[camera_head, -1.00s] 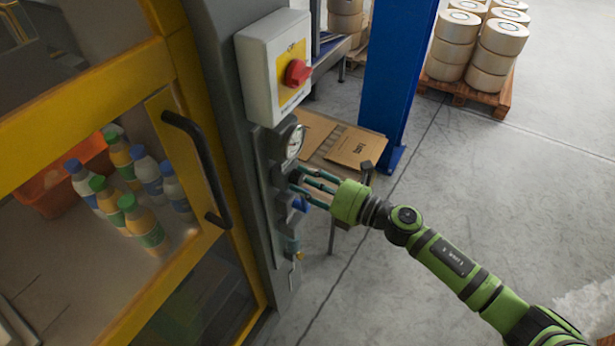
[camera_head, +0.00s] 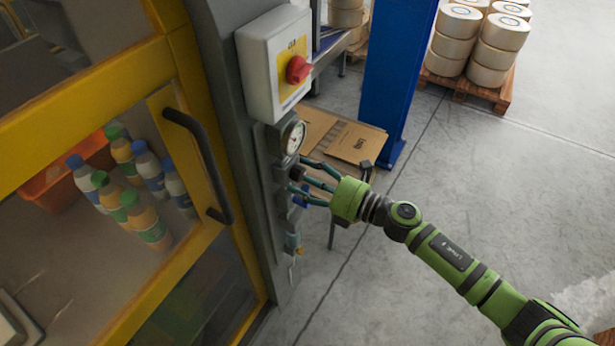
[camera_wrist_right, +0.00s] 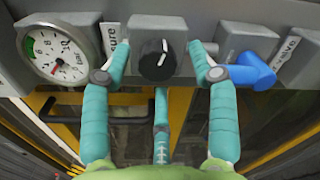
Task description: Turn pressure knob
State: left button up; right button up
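The black pressure knob (camera_wrist_right: 157,60) with a white pointer line sits on a grey block in the right wrist view, its pointer upward. In the head view the knob is mostly hidden behind my fingers. My right gripper (camera_head: 299,177) is at the control panel. In the wrist view its teal fingers (camera_wrist_right: 158,68) are spread, one on each side of the knob and a third below, with gaps to the knob's sides. The round pressure gauge (camera_wrist_right: 60,53) is left of the knob; it also shows in the head view (camera_head: 292,137). My left gripper is not in view.
A blue valve handle (camera_wrist_right: 250,72) is close right of the knob. A white switch box (camera_head: 268,75) with a red rotary switch (camera_head: 299,69) is above the gauge. A yellow-framed door with a black handle (camera_head: 202,160) stands left. A blue post (camera_head: 395,75) is behind.

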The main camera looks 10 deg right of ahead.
jog(key=v, duration=1.2)
